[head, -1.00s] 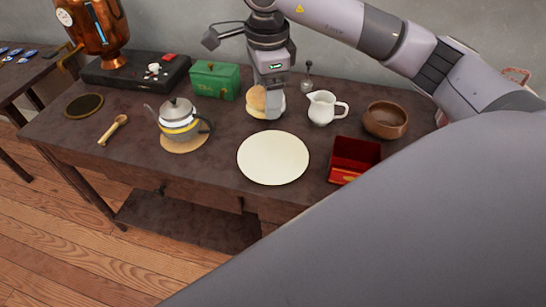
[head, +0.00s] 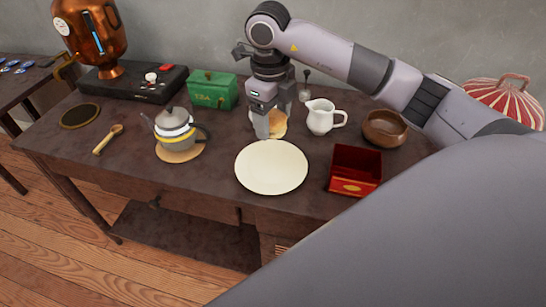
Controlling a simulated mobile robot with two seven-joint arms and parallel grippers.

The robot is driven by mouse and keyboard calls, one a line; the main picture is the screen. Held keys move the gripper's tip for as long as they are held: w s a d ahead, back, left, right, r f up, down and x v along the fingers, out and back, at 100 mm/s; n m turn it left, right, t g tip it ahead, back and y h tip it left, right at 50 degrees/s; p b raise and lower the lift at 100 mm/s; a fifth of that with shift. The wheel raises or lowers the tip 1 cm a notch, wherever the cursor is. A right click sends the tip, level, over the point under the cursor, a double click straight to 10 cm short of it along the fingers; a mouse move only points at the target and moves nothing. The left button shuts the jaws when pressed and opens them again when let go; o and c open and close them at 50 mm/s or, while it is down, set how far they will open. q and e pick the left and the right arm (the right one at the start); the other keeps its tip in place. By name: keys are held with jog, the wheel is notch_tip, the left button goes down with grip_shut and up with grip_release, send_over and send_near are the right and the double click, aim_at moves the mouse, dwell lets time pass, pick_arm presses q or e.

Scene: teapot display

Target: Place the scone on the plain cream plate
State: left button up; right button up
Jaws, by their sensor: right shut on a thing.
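The scone (head: 279,122) is a golden-brown round bun, partly hidden behind the fingers of my right gripper (head: 269,130). My right gripper points down and is shut on the scone, just behind the far rim of the plain cream plate (head: 271,168). The plate is round, flat and empty, near the front middle of the table. I cannot tell how high the scone is above the table. My left gripper is not in view.
A white jug (head: 320,117), a wooden bowl (head: 385,128) and an open red box (head: 355,170) stand to the right. A teapot (head: 175,132) on a round mat and a green tea box (head: 213,90) stand to the left. The table's front edge is close to the plate.

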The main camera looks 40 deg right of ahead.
notch_tip(320, 180, down, 7)
jog(key=shift+r, duration=0.1)
jog(key=shift+f, duration=2.35)
jog(key=shift+f, duration=0.1)
jog(key=o, duration=1)
jog(key=shift+o, duration=0.2)
